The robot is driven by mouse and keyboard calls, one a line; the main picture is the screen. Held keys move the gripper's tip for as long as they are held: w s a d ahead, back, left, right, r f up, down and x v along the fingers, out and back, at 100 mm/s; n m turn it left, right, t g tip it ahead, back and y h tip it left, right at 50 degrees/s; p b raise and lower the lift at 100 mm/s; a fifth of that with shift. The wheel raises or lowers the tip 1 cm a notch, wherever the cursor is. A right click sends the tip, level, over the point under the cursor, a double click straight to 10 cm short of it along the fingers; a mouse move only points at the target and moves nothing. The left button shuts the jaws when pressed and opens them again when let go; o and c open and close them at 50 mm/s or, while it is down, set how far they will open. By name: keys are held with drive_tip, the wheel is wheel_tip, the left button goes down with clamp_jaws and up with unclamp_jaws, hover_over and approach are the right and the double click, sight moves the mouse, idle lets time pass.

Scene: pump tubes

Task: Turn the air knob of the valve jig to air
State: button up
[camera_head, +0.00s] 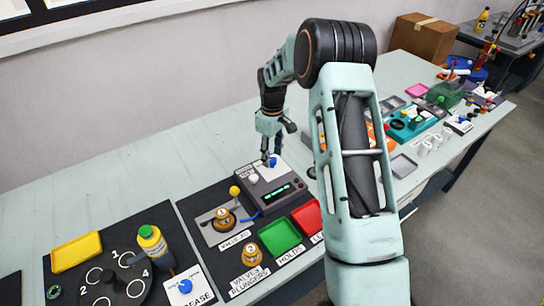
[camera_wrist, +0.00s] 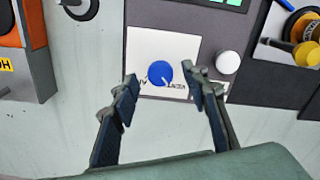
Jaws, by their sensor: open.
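The blue air knob (camera_wrist: 160,73) sits on a white plate (camera_wrist: 147,48) printed with VENT and a partly hidden word starting with A. A short white mark on the knob points down and right, towards the VENT side. My gripper (camera_wrist: 159,78) is open, with one fingertip on each side of the knob and gaps between; whether they are level with it in height I cannot tell. In the head view my gripper (camera_head: 268,153) hangs over the far edge of the grey jig box (camera_head: 285,203), by the blue knob (camera_head: 274,162).
A white knob (camera_wrist: 228,62) stands close to the right fingertip. A yellow-topped lever (camera_head: 234,191) and brass valve (camera_head: 223,219) stand left of the box. Green (camera_head: 279,235) and red (camera_head: 307,219) trays lie in front. Bare table is clear behind the box.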

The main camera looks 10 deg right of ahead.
drive_tip(key=shift+f, duration=0.75)
clamp_jaws()
